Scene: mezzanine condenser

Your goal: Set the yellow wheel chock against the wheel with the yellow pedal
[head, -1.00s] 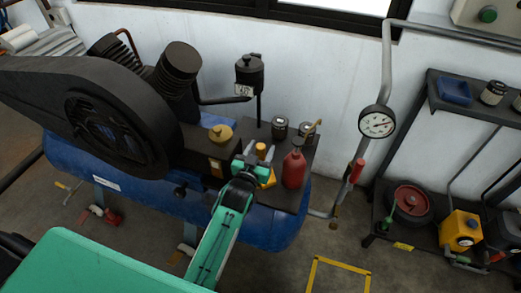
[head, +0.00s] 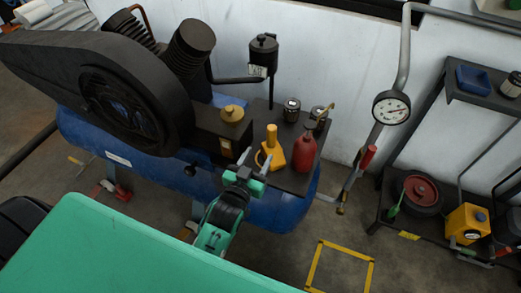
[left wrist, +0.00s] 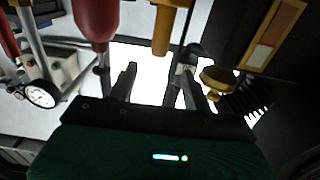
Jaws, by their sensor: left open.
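The yellow wheel chock (head: 274,156), a wedge-like body with an upright round handle, stands on the dark shelf (head: 290,182) at the end of the blue tank. My left gripper (head: 254,164) is open and empty, just in front and left of the chock, apart from it as far as I can tell. In the left wrist view the chock's handle (left wrist: 163,30) shows above the open fingers (left wrist: 157,85). Low under the tank, a wheel with a red pedal (head: 122,192) shows at left. A small orange-yellow piece (head: 187,232), possibly a pedal, is partly hidden by my arm. My right gripper is out of view.
A red oil can (head: 304,153) stands close right of the chock, with two small dark jars (head: 292,110) behind. A brass knob (head: 232,114) sits left. A pipe with a gauge (head: 391,108) rises at right. A yellow-outlined square (head: 318,268) marks clear floor.

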